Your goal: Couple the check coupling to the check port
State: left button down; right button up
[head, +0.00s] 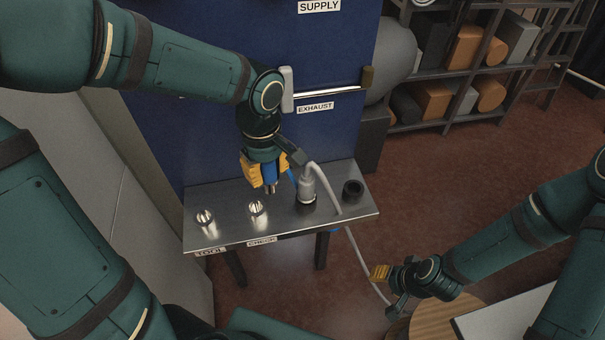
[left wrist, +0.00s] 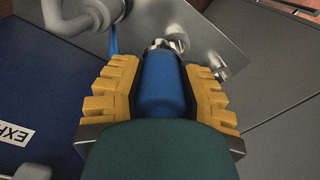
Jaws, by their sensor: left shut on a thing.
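My left gripper (head: 263,176) is shut on the blue check coupling (head: 270,174), which points down with its metal end just above the shelf. In the left wrist view the coupling (left wrist: 161,90) sits between both yellow fingers. The bright metal check port (head: 257,208) stands on the shelf behind the label CHECK, slightly below and left of the coupling in the head view. The coupling looks apart from the port. My right gripper (head: 381,273) is at the lower right, away from the shelf; its finger opening is unclear.
The metal shelf (head: 330,217) also carries a TOOL port (head: 205,217), a grey hose fitting (head: 307,190) on a dark base, and a black socket (head: 353,188). The grey hose (head: 357,250) hangs over the front edge. A blue panel (head: 215,150) stands behind.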

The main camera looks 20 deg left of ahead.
pick_arm(q)
jog(key=a, duration=0.1)
jog(key=s+a, duration=0.1)
jog(key=a, duration=0.1)
jog(key=shift+s+a+r, duration=0.15)
jog(key=shift+a+r, duration=0.1)
jog(key=shift+a, duration=0.1)
pick_arm(e)
jog(key=shift+r, duration=0.2)
pick_arm(q)
jog(key=shift+n, duration=0.3)
pick_arm(e)
jog(key=shift+s+f, duration=0.1)
pick_arm(q)
jog(key=shift+f+b, duration=3.1)
jog(key=shift+f, duration=0.55)
jog(key=shift+f+b, duration=1)
jog(key=shift+f, duration=0.15)
pick_arm(e)
notch_tip(320, 180, down, 8)
jog(key=s, duration=0.2)
jog(key=shift+a+g, duration=0.15)
jog(key=shift+g, duration=0.15)
pick_arm(q)
jog(key=shift+s+f+b, duration=0.1)
jog(key=shift+f+b, duration=0.2)
pick_arm(e)
jog(key=shift+f, duration=0.35)
